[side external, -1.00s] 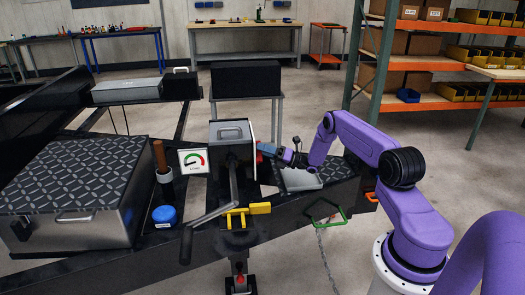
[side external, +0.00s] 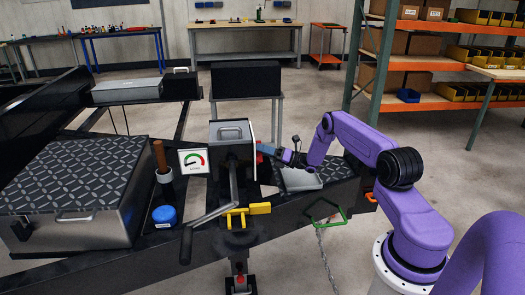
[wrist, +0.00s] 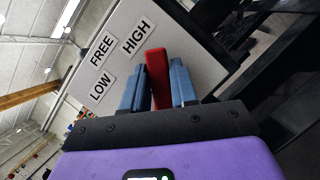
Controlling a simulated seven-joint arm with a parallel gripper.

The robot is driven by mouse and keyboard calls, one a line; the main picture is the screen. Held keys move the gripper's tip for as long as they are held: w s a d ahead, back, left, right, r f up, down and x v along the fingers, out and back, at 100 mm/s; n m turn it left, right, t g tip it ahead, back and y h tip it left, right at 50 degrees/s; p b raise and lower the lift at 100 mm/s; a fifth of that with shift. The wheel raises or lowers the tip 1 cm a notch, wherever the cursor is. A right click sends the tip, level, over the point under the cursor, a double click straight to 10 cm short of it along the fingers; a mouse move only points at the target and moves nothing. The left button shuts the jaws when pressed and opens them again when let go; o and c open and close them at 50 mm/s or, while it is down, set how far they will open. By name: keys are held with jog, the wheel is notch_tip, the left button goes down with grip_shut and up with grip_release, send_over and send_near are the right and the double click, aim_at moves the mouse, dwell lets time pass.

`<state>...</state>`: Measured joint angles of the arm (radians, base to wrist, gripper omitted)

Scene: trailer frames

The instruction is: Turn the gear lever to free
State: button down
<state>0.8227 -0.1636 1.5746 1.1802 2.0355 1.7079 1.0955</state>
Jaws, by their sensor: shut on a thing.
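The red gear lever (wrist: 157,78) stands between my gripper's two blue fingers (wrist: 158,88) in the wrist view, and my gripper is shut on it. Behind it is a pale panel with the labels LOW (wrist: 102,88), FREE (wrist: 102,49) and HIGH (wrist: 139,37). The lever's end lies just right of and below HIGH in the picture. In the side view my gripper (side external: 264,149) is at the right face of the grey winch box (side external: 231,132). The lever is mostly hidden there, with a little red showing.
A crank handle (side external: 210,215) hangs in front of the box, with a yellow part (side external: 259,208) beside it. A gauge sign (side external: 194,161), a blue cap (side external: 164,215) and a tread-plate toolbox (side external: 80,185) are on the left. A green loop (side external: 325,216) is at the right.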

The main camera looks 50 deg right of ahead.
jog(key=shift+s+a+r+n+g+y, duration=0.15)
jog(key=shift+s+a+n+g+y, duration=0.2)
jog(key=shift+n+y, duration=1)
jog(key=shift+s+a+r+n+g+y, duration=0.1)
jog(key=shift+s+a+n+g+y, duration=0.25)
jog(key=shift+n, duration=1.9)
jog(key=shift+s+a+r+n+g+y, duration=0.2)
jog(key=shift+n+g+y, duration=0.45)
jog(key=shift+n, duration=1.15)
jog(key=shift+s+n+y, duration=0.1)
jog(key=shift+n+y, duration=0.15)
jog(key=shift+n, duration=0.05)
jog(key=c, duration=1)
grip_release()
jog(key=shift+o, duration=0.2)
jog(key=v, duration=1.2)
jog(key=shift+f, duration=0.1)
